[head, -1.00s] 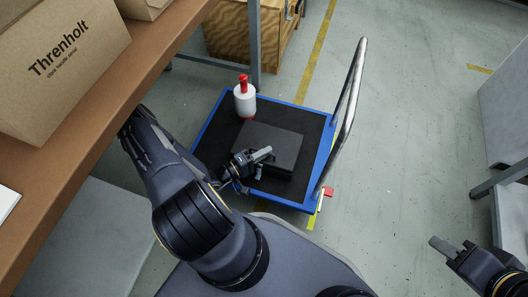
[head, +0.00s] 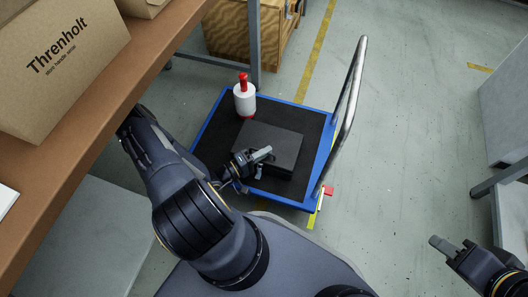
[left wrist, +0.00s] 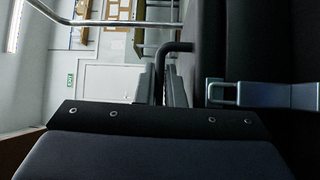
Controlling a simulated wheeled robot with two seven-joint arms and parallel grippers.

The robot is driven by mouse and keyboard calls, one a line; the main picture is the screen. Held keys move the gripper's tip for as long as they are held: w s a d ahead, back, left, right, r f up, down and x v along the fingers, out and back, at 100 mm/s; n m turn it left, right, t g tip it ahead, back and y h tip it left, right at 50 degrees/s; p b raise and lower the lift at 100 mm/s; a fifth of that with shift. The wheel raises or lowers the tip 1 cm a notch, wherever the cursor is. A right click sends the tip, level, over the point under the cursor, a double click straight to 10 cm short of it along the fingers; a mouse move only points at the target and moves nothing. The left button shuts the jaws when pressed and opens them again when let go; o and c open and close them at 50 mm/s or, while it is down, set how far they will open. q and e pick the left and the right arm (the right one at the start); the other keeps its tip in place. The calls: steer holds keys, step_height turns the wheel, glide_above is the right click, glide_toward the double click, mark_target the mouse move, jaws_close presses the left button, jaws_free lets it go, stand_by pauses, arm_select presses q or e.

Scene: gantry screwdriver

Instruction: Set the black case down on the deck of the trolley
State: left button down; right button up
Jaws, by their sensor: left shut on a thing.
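The black case (head: 268,142) lies flat over the black deck (head: 215,140) of the blue-edged trolley. Its near side faces me, and I cannot tell for sure whether its underside touches the deck. My left gripper (head: 262,156) is at the case's near side, shut on its handle. In the left wrist view the black handle (left wrist: 178,47) runs between the fingers (left wrist: 172,88), with the dark case (left wrist: 240,45) filling the right side. My right gripper (head: 440,244) is at the lower right, away from the trolley; its jaw opening is unclear.
A white bottle with a red top (head: 244,96) stands on the deck behind the case. The trolley's metal push handle (head: 350,100) rises at the right. A brown shelf (head: 120,105) with cardboard boxes (head: 62,62) is at the left. The floor right of the trolley is clear.

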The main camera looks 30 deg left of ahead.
arm_select(q)
steer(key=c, duration=1.5)
jaws_free()
steer(key=shift+o, duration=0.2)
steer(key=shift+f, duration=0.15)
steer(key=p+v, duration=0.2)
steer(key=v, duration=0.6)
